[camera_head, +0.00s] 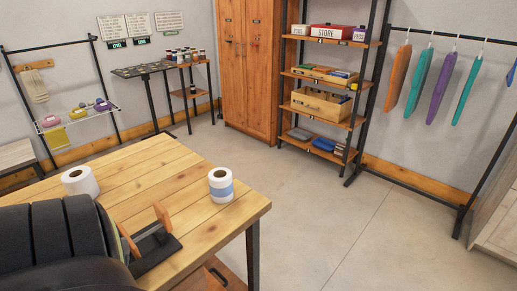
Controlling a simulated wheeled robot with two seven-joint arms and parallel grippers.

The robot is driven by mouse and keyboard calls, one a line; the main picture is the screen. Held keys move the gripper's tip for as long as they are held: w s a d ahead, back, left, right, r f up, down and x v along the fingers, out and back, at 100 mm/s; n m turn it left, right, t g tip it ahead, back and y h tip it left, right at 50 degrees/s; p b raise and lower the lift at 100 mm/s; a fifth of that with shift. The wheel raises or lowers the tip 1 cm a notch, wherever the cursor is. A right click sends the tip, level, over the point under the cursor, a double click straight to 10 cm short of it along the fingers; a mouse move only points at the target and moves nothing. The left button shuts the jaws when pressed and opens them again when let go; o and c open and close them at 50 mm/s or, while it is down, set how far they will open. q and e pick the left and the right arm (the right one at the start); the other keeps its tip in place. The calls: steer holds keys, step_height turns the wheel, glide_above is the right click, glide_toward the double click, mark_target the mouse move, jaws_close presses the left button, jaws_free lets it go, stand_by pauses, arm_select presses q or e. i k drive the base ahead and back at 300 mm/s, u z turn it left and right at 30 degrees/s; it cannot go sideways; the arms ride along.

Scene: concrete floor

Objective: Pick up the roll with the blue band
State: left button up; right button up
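The roll with the blue band (221,185) stands upright on the wooden table (160,168), near its right side. It is white with a blue band around its lower half. My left gripper (150,236) is over the front of the table, left of and nearer than the banded roll. Its two orange-brown fingers are apart, and I see nothing between them. It does not touch either roll. My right gripper is out of view.
The table's right edge drops to bare concrete floor (320,220). A shelf unit (332,120) with boxes, a tall wooden cabinet (252,60) and a rack with hanging coloured items (440,85) stand along the walls. The table between the two rolls is clear.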

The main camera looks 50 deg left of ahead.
mark_target(221, 179)
steer(key=i, duration=0.45)
steer(key=u, duration=3.1)
steer(key=i, duration=0.5)
steer(key=z, duration=0.05)
